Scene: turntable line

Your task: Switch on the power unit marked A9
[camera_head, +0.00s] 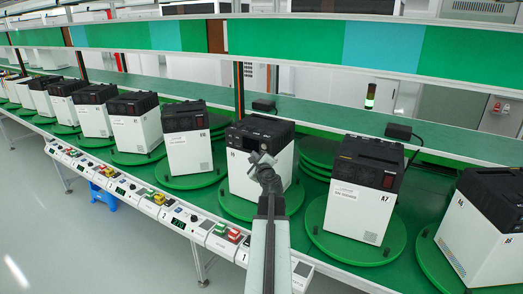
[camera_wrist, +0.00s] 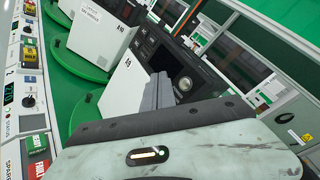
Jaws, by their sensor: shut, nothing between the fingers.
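Several white power units with black tops stand on green turntables along the line. The marks A7 (camera_head: 371,195) and A6 (camera_head: 478,225) read on the two units at the right.
A control strip (camera_head: 160,205) with red, green and yellow buttons runs along the front edge. A green shelf board (camera_head: 300,40) hangs above the line. A blue stool (camera_head: 103,195) stands below at the left. The grey floor (camera_head: 60,240) in front is open.

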